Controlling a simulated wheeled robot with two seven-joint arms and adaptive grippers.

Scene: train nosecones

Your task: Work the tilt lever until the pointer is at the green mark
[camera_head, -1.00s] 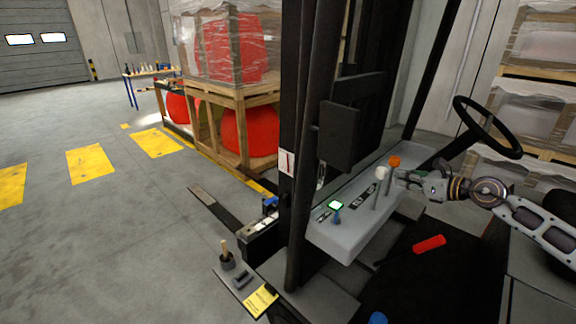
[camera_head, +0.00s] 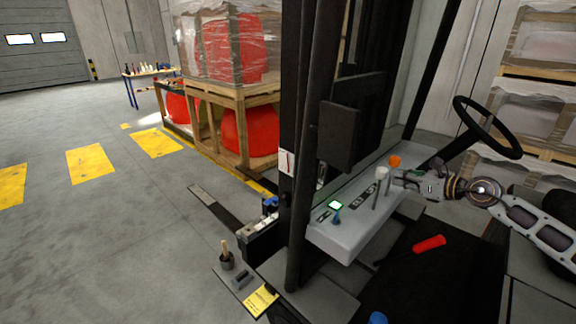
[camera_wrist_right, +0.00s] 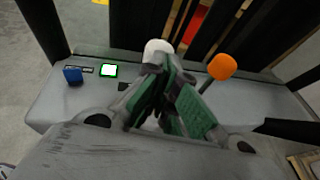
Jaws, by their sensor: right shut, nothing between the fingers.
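A grey lever console (camera_head: 345,240) stands beside the dark mast. It carries a lever with a white knob (camera_head: 382,173), one with an orange knob (camera_head: 394,161) and a small blue one (camera_head: 337,218). A green-lit square (camera_head: 335,205) sits near the blue lever. I cannot tell which lever is the tilt lever, and the pointer is too small to read. My right gripper (camera_head: 397,177) is shut and empty, close to the white knob. In the right wrist view the green-padded fingers (camera_wrist_right: 172,85) stand just in front of the white knob (camera_wrist_right: 158,48); contact is unclear. The orange knob (camera_wrist_right: 222,66) is to their right.
A black steering wheel (camera_head: 487,128) is behind my right arm. A red cylinder (camera_head: 429,244) lies on the dark floor below the console. The mast (camera_head: 300,130) rises left of the console. Wrapped crates with red contents (camera_head: 230,60) stand farther back.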

